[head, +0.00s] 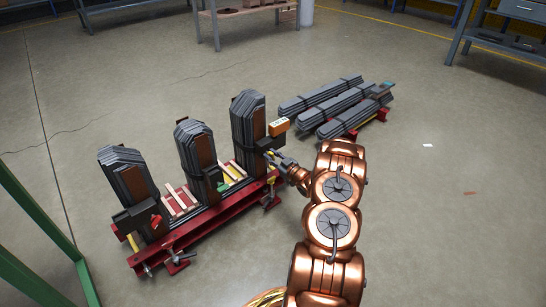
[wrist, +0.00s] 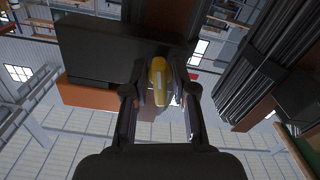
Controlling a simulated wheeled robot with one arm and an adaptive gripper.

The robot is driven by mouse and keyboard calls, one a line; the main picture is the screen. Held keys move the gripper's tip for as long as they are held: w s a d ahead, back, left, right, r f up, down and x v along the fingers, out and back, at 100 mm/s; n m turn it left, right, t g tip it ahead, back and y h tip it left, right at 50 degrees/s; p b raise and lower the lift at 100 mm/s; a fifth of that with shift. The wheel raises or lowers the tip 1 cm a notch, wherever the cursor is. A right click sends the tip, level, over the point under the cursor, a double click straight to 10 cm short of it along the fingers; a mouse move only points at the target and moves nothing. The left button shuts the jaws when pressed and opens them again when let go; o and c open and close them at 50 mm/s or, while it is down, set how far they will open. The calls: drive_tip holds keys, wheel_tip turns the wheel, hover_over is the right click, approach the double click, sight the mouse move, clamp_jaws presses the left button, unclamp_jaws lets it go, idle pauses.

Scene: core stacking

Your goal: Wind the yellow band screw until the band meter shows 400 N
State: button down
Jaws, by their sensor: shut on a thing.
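The yellow band screw (wrist: 158,78) sits between the two fingertips of my gripper (wrist: 160,92) in the wrist view, and the fingers are shut on it. In the head view my gripper (head: 272,157) reaches from the right to the near side of the right upright core limb (head: 246,118). An orange box (head: 279,127), which looks like the band meter, sits on the dark block beside that limb. Its reading is too small to make out. A dark block fills the upper left of the wrist view, above an orange-brown surface (wrist: 82,93).
Two more upright laminated limbs (head: 128,177) (head: 196,157) stand on the red frame (head: 205,222). A green rail (head: 40,240) is at the left. The floor at the right is open.

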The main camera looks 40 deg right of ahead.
drive_tip(key=shift+r+m+p, duration=0.1)
drive_tip(key=shift+m+p, duration=1.1)
drive_tip(key=shift+m, duration=1)
drive_tip(key=shift+p, duration=0.3)
drive_tip(key=shift+m+p, duration=0.4)
drive_tip(key=shift+m, duration=0.3)
drive_tip(key=shift+m+p, duration=0.4)
drive_tip(key=shift+m, duration=1.3)
drive_tip(key=shift+m, duration=0.5)
drive_tip(key=m, duration=0.3)
drive_tip(key=shift+m, duration=0.4)
